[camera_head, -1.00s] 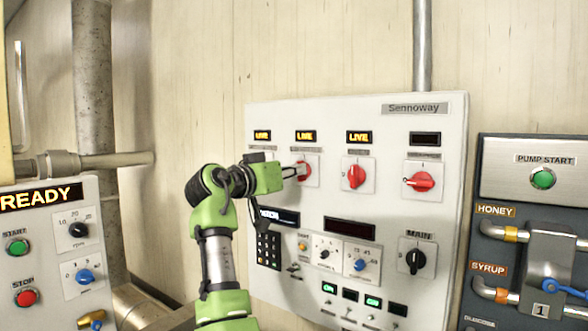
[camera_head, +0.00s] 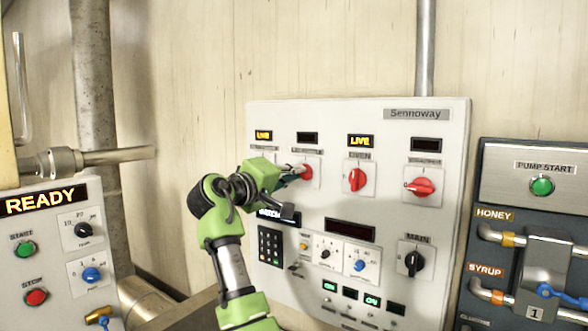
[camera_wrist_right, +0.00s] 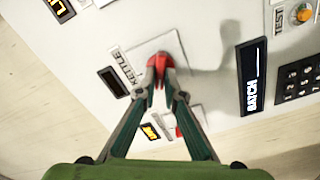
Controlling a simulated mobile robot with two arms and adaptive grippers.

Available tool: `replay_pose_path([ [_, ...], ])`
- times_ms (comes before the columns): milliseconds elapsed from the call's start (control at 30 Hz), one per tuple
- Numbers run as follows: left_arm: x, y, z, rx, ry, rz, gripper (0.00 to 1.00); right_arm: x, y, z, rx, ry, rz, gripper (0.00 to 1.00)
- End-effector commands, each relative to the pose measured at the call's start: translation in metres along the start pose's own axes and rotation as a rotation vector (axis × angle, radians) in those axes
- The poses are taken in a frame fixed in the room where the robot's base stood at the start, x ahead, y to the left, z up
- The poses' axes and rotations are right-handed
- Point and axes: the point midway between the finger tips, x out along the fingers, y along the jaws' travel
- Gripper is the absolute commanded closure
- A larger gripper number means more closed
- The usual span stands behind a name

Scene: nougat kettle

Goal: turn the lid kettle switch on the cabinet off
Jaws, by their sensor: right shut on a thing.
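The cabinet (camera_head: 385,130) is a light panel with a row of red rotary switches. My right gripper (camera_head: 299,172) is shut on the red knob (camera_head: 307,173) of the second switch from the left. In the right wrist view, the fingertips (camera_wrist_right: 160,68) pinch the red knob (camera_wrist_right: 160,62), and the label beside it reads "KETTLE". The display (camera_head: 307,138) above this switch is dark; it is also dark in the wrist view (camera_wrist_right: 114,82). The leftmost switch is hidden behind my arm in the head view. My left gripper is not in view.
The displays over the first (camera_head: 264,135) and third (camera_head: 360,141) switches read "LIVE". The rightmost display (camera_head: 425,144) is dark. Below are a keypad (camera_head: 270,245), small dials and a black main switch (camera_head: 414,262). A READY panel (camera_head: 45,255) stands left, a pump panel (camera_head: 500,185) right.

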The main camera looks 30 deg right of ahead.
Motion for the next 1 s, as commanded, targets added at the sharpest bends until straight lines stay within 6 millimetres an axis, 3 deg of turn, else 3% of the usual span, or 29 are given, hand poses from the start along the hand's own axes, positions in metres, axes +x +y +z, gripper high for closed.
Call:
replay_pose_path([
  [500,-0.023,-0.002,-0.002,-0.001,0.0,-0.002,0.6,0.001,0.001,0.0,-0.391,-0.001,0.003,1.0],
  [1000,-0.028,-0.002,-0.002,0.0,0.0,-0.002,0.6,0.001,0.0,0.001,-0.497,-0.001,0.004,1.0],
])
